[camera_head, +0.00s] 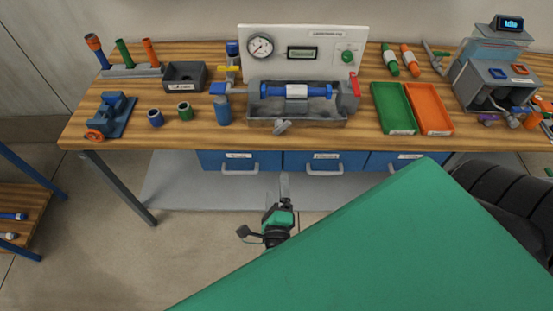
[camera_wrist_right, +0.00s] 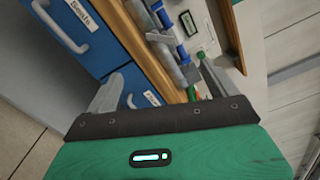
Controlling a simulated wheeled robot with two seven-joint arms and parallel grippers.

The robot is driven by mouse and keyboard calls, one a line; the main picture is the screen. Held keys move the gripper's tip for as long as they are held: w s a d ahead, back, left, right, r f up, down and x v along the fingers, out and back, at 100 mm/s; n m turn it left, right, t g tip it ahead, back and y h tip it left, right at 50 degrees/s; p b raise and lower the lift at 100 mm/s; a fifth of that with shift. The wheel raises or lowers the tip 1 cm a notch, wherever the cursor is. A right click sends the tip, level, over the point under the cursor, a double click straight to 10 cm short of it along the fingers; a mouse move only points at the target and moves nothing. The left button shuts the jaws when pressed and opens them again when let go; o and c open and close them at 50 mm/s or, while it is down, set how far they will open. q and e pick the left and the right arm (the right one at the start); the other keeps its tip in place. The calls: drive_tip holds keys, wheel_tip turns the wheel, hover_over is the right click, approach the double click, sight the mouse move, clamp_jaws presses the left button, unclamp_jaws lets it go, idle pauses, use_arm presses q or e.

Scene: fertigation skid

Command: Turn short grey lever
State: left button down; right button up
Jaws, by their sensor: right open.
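The short grey lever (camera_head: 282,127) sticks out at the front of the grey trough (camera_head: 318,122) on the bench, angled down to the left. In the right wrist view a light grey piece that looks like this lever (camera_wrist_right: 157,36) shows on the trough's near side. My right gripper (camera_head: 284,182) is in front of the bench, below the lever and apart from it. In the right wrist view its two grey fingers are spread wide (camera_wrist_right: 160,68) with nothing between them. My left gripper is not in view.
The trough holds a blue-and-white cartridge (camera_head: 296,91), with a red lever (camera_head: 354,84) at its right. Behind stands a white panel with a gauge (camera_head: 260,46). Green (camera_head: 393,107) and orange (camera_head: 430,108) trays lie to the right. Blue drawers (camera_head: 300,162) with handles sit under the bench edge.

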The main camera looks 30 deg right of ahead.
drive_tip(key=v, duration=0.8)
drive_tip(key=shift+b, duration=0.4)
